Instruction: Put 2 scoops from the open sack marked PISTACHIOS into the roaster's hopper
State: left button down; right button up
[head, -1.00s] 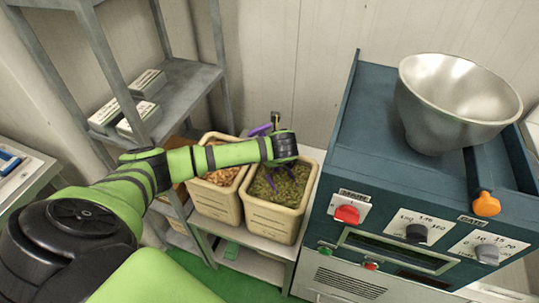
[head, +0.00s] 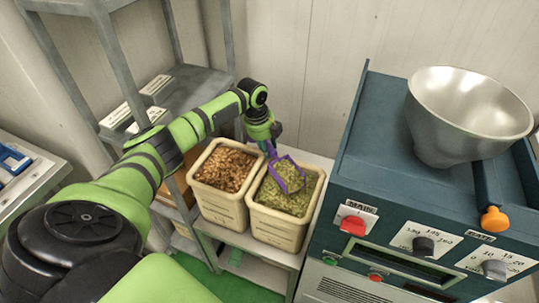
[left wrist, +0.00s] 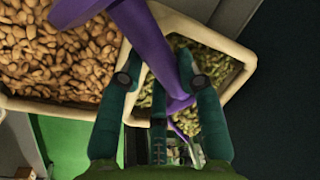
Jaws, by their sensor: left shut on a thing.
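The cream, open-topped container of green nuts (head: 277,229) stands left of the roaster; the wording on its front is too small to read. My left gripper (head: 274,146) is shut on a purple scoop (head: 298,181) and points down at the container's back edge. The scoop's pan is over the green nuts, with greenish nuts showing in it; whether it touches those below is unclear. In the left wrist view the scoop's purple handle (left wrist: 153,50) crosses between the fingers. The roaster's steel hopper (head: 468,118) sits on top of the blue roaster (head: 385,160). My right gripper is out of view.
A matching container of brown nuts (head: 222,205) stands directly left of the green one, both on a low bench (head: 257,240). A grey metal shelf rack (head: 190,88) stands behind my left arm. An orange-knobbed lever (head: 494,219) hangs below the hopper.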

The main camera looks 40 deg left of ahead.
pick_arm(q)
jog(key=shift+w+a+r+p, duration=0.15)
jog(key=shift+r+p, duration=0.55)
jog(key=shift+r, duration=0.65)
jog(key=shift+a+r+p, duration=0.15)
jog(key=shift+r+p, duration=0.5)
jog(key=shift+r, duration=0.75)
